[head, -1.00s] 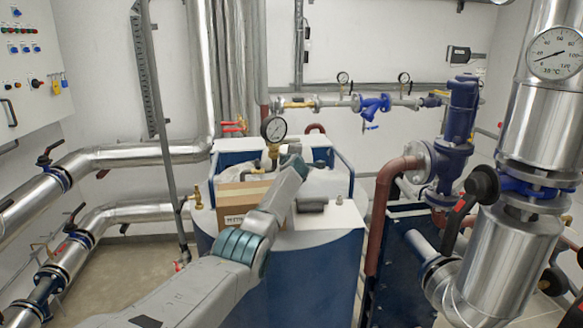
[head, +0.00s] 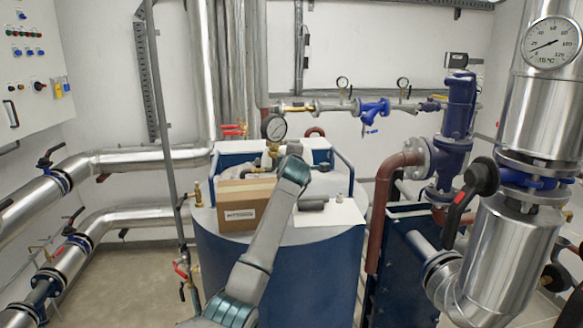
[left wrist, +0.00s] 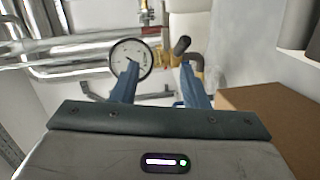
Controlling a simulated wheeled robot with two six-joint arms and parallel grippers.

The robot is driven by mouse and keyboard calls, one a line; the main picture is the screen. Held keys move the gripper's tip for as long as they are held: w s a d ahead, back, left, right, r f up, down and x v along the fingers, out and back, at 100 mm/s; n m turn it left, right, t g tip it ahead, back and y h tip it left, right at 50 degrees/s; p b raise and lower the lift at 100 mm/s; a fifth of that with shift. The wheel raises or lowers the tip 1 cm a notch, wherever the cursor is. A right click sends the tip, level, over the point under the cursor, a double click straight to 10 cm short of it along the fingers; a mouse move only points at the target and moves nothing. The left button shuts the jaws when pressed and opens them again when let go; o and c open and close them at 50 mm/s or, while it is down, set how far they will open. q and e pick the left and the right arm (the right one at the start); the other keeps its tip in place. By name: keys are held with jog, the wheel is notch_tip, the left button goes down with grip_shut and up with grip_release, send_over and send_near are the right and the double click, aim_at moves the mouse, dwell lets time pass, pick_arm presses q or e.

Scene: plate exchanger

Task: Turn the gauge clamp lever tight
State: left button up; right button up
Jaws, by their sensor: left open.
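The pressure gauge (head: 274,128), white-faced with a black rim, stands on a brass fitting above the blue-and-white tank. It also shows in the left wrist view (left wrist: 131,58), just beyond the left fingertip. A dark-ended lever (left wrist: 182,46) sticks up from the brass fitting (left wrist: 168,60) right of the gauge; I take it for the clamp lever. My left gripper (left wrist: 159,68) is open, its two blue fingers spread toward the fitting, with nothing visibly held. Whether a finger touches the lever, I cannot tell. In the head view my left wrist hides the fingers and lever. My right gripper is not in view.
A cardboard box (head: 245,204) stands on the tank (head: 325,262), close beside my left arm; it fills the lower right of the wrist view. A dark cylinder (head: 312,205) and a white sheet (head: 337,214) lie on the tank top. Pipes run behind the gauge.

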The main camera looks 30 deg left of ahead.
pick_arm(q)
jog(key=shift+f+b+v, duration=0.15)
jog(key=shift+b+v, duration=0.15)
jog(key=shift+v, duration=0.55)
jog(key=shift+f+b+v, duration=0.15)
jog(key=shift+b+v, duration=0.15)
jog(key=shift+v, duration=0.5)
jog(key=shift+s+a+f, duration=0.1)
jog(key=shift+a, duration=0.15)
jog(key=shift+c, duration=0.2)
